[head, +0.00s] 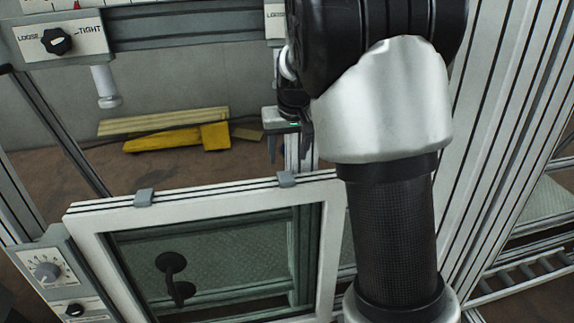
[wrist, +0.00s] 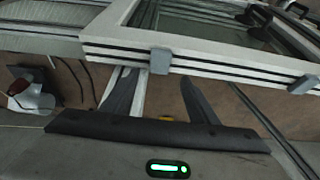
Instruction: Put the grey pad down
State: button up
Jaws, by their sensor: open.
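Two small grey pads sit on the top edge of a white-rimmed window frame (head: 205,193). In the head view, the left pad (head: 144,197) is well away from my gripper, and the right pad (head: 286,178) is just below it. My gripper (head: 289,155) points down with its fingers apart. In the wrist view, the nearer pad (wrist: 160,60) lies just beyond and between the open fingertips of my gripper (wrist: 157,78). The other pad (wrist: 302,84) is off to the right. Nothing shows between the fingers. Whether a finger touches the near pad I cannot tell.
My arm covers the head view's right centre. A LOOSE/TIGHT knob (head: 57,41) is at upper left, a dial (head: 46,271) at lower left. A black handle (head: 175,280) is on the pane. Yellow pieces (head: 178,138) lie on the floor behind. Metal posts (head: 487,150) stand right.

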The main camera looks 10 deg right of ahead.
jog(key=s+r+t+y, duration=0.1)
jog(key=s+r, duration=1)
jog(key=s, duration=0.4)
jog(key=s+f+t+h, duration=0.1)
jog(key=s, duration=1.4)
jog(key=shift+s, duration=0.15)
jog(key=shift+a, duration=0.1)
